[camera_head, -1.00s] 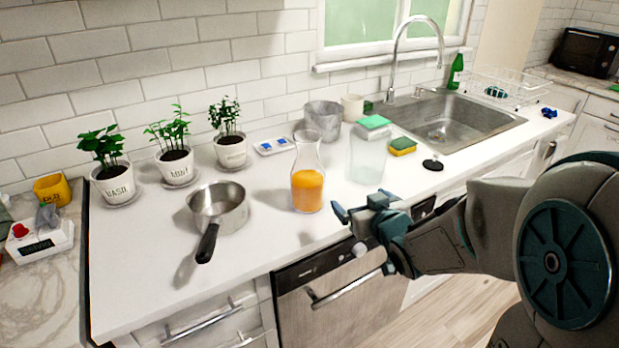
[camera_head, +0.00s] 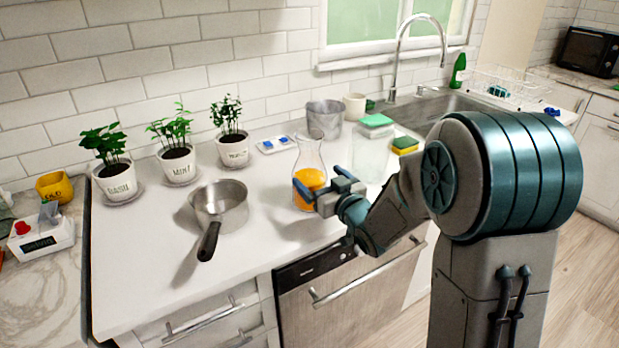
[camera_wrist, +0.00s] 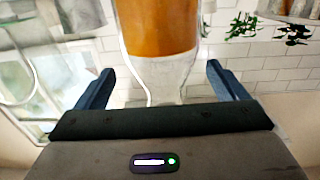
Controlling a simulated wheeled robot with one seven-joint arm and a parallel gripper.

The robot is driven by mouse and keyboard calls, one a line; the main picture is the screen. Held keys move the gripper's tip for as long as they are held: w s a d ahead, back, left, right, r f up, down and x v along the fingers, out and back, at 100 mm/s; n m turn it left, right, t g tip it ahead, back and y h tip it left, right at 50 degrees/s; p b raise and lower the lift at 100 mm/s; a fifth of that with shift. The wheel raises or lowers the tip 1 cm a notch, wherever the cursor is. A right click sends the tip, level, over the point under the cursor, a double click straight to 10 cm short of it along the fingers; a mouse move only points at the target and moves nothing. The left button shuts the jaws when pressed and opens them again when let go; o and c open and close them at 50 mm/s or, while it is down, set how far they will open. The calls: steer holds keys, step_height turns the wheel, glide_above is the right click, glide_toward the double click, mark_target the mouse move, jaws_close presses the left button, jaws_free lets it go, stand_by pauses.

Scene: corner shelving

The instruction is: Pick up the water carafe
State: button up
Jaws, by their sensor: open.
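A clear glass carafe (camera_head: 309,152) with orange liquid in its lower part stands upright on the white counter. My gripper (camera_head: 322,180) is open at its near right side, at about the height of the liquid, and covers part of it. In the wrist view, which looks upside down, the carafe (camera_wrist: 157,28) lies centred between my two spread fingers (camera_wrist: 158,76). The fingers appear apart from the glass on both sides. I cannot tell how deep the carafe sits between them.
A metal saucepan (camera_head: 219,200) stands left of the carafe. A clear container with a green lid (camera_head: 374,150) stands close on the right, and a grey pot (camera_head: 325,119) behind. Several potted herbs (camera_head: 119,182) line the wall. The counter front (camera_head: 255,250) is clear.

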mark_target(309, 131)
steer(key=shift+p+x, duration=0.7)
steer(key=shift+x, duration=1.95)
steer(key=c, duration=1.7)
steer(key=shift+a+r, duration=0.1)
steer(key=shift+r, duration=0.05)
steer(key=shift+c, duration=0.4)
steer(key=shift+r, duration=0.1)
steer(key=shift+r, duration=4.9)
